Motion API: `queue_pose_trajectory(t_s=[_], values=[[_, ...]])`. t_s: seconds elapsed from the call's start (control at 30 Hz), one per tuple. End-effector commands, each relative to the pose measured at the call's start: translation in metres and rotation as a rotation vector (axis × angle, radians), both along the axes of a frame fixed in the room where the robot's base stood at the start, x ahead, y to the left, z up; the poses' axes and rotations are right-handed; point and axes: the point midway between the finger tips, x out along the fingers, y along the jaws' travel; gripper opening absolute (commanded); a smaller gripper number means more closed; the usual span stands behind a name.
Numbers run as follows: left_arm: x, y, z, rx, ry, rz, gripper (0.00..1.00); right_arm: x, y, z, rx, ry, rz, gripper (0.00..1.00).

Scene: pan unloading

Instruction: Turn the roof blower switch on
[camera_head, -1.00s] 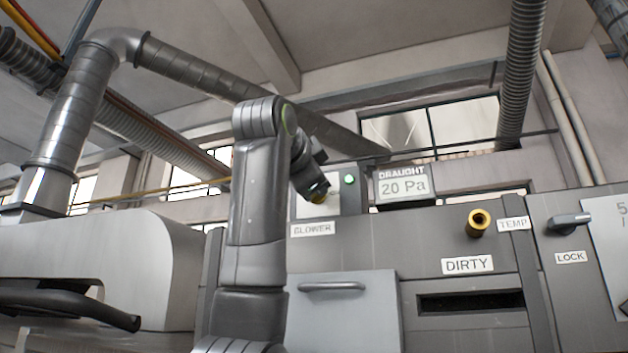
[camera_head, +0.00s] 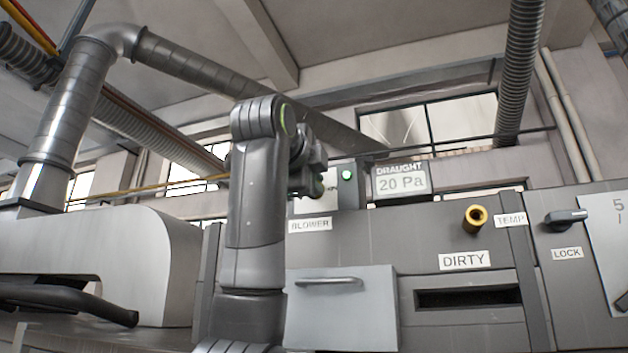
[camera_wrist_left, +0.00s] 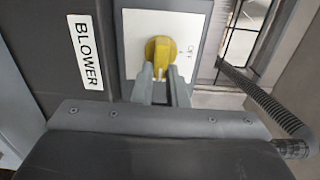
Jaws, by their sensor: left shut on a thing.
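The blower switch is a yellow knob (camera_wrist_left: 160,52) on a white plate (camera_wrist_left: 190,22), beside the BLOWER label (camera_wrist_left: 85,52). In the wrist view my left gripper (camera_wrist_left: 162,76) is shut on the knob, its fingers at the knob's lower part. In the head view my left gripper (camera_head: 312,184) is in front of the plate (camera_head: 331,178), above the BLOWER label (camera_head: 310,225), and hides the knob. My right gripper is not in view.
The draught display (camera_head: 401,183) reads 20 Pa. To the right are a brass fitting (camera_head: 475,218) near the TEMP label, a DIRTY slot (camera_head: 468,298) and a LOCK handle (camera_head: 566,219). A drawer front with a handle (camera_head: 331,281) sits below the blower label.

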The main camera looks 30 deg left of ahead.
Motion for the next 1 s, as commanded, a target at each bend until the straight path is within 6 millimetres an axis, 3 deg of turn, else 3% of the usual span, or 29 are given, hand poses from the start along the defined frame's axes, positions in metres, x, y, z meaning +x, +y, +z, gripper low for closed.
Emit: queue_pose_trajectory(t_s=[0.33, 0.37, 0.5, 0.83, 1.0], values=[[0.001, 0.0, -0.002, 0.003, 0.006, -0.001, 0.0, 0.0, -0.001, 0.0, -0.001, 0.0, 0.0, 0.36], [0.001, 0.0, -0.002, 0.003, 0.006, -0.001, 0.17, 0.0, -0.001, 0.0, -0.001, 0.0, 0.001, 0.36], [0.001, 0.0, -0.001, 0.002, 0.005, -0.001, 0.35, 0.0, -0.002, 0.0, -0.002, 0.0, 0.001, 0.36], [-0.002, -0.001, -0.001, 0.002, 0.001, 0.0, 0.35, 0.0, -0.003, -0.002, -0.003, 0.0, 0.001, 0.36], [-0.024, -0.006, -0.003, 0.002, -0.004, -0.001, 0.35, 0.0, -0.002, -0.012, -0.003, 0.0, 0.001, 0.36]])
